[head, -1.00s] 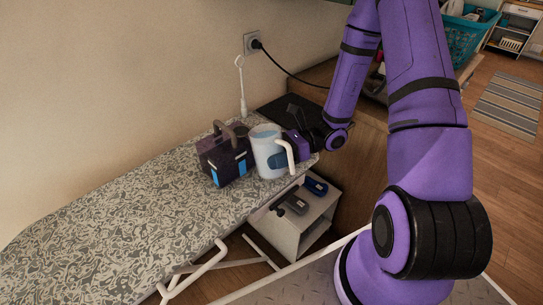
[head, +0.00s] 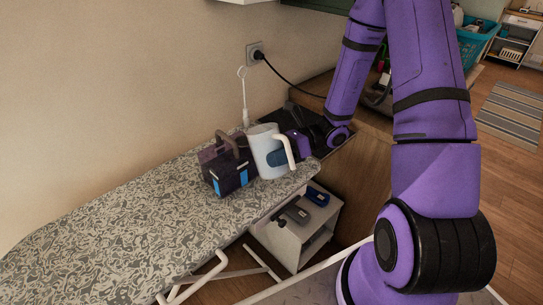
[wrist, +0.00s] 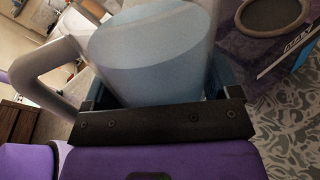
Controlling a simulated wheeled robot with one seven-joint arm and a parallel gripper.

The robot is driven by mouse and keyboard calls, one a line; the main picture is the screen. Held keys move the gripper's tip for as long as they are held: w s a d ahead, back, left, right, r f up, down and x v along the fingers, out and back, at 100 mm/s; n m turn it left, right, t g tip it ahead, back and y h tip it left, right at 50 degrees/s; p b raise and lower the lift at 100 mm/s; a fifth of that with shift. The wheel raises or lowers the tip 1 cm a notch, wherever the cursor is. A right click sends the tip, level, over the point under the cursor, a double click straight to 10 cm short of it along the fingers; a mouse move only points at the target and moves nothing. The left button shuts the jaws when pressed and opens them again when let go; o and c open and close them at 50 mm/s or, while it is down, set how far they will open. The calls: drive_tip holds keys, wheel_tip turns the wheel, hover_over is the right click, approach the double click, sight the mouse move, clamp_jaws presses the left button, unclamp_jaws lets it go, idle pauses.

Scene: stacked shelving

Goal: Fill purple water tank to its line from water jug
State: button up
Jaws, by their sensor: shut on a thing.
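The purple water tank (head: 228,173) stands on the patterned board, with a raised carry handle and a bright blue strip low on its front. In the wrist view the tank (wrist: 245,55) shows at the right with a round, dark-centred opening on top. The pale water jug (head: 264,143) is just right of the tank, leaning slightly toward it, its white handle at the right. My gripper (head: 281,156) is shut on the jug from the right. In the wrist view the jug (wrist: 150,45) sits between my fingers and bluish water shows in it. I cannot make out the tank's line.
The patterned ironing board (head: 120,225) is clear to the left of the tank. A wall socket (head: 256,54) with a black cable is behind. A small white cabinet (head: 290,245) with dark items on it stands below the board's right end.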

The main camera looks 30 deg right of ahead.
drive_tip(key=shift+w+a+r+m, duration=0.1)
drive_tip(key=shift+w+r+m, duration=0.2)
drive_tip(key=shift+r, duration=0.4)
drive_tip(key=shift+w+a+r+m+g+h, duration=0.1)
drive_tip(key=shift+w+r+m+g+h, duration=0.3)
drive_tip(key=shift+m, duration=0.2)
drive_tip(key=shift+r, duration=0.2)
drive_tip(key=shift+m, duration=0.3)
drive_tip(key=shift+f, duration=0.1)
drive_tip(key=shift+w+f+m+h, duration=0.1)
drive_tip(key=shift+m+h, duration=0.2)
drive_tip(key=shift+m, duration=0.1)
drive_tip(key=shift+r+g, duration=0.2)
drive_tip(key=shift+g, duration=0.1)
idle(0.3)
drive_tip(key=shift+r+m, duration=0.3)
drive_tip(key=shift+m, duration=0.2)
drive_tip(key=shift+r+g, duration=0.1)
drive_tip(key=shift+g, duration=0.2)
